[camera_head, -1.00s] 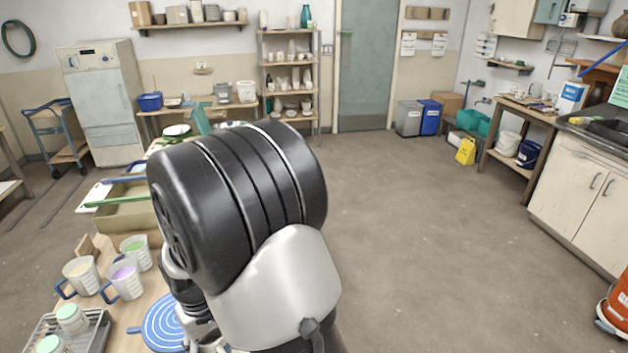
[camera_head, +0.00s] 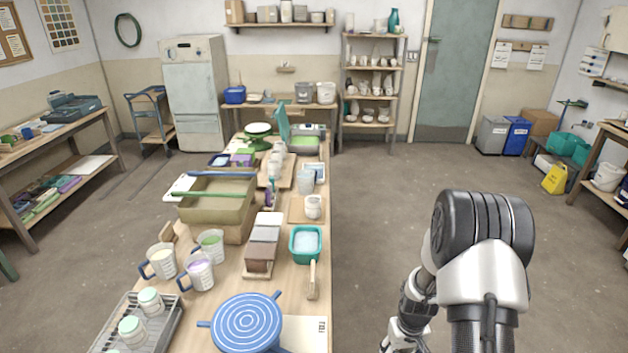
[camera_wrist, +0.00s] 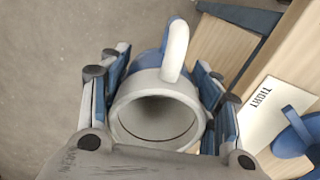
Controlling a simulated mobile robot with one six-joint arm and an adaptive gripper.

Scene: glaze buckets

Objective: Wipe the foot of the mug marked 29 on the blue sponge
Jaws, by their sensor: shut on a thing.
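My gripper (camera_wrist: 158,95) is shut on a mug (camera_wrist: 126,128) in the wrist view, with its pads on both sides. The mug is pale grey-white with a blue band. Its open mouth faces the wrist camera and its handle points to the top of the picture. Its foot is hidden, and no number can be read. In the head view my arm stands right of the long table, over the floor side; the jaws and mug are out of sight there. I cannot make out a blue sponge for sure in the head view.
The table holds a blue banding wheel (camera_head: 247,322), a lettered card (camera_head: 305,335), a teal tub (camera_head: 293,255), jugs (camera_head: 200,272), a wire rack (camera_head: 165,338) and a large basin (camera_head: 212,205). A flat blue-grey thing (camera_wrist: 243,15) shows in the wrist view.

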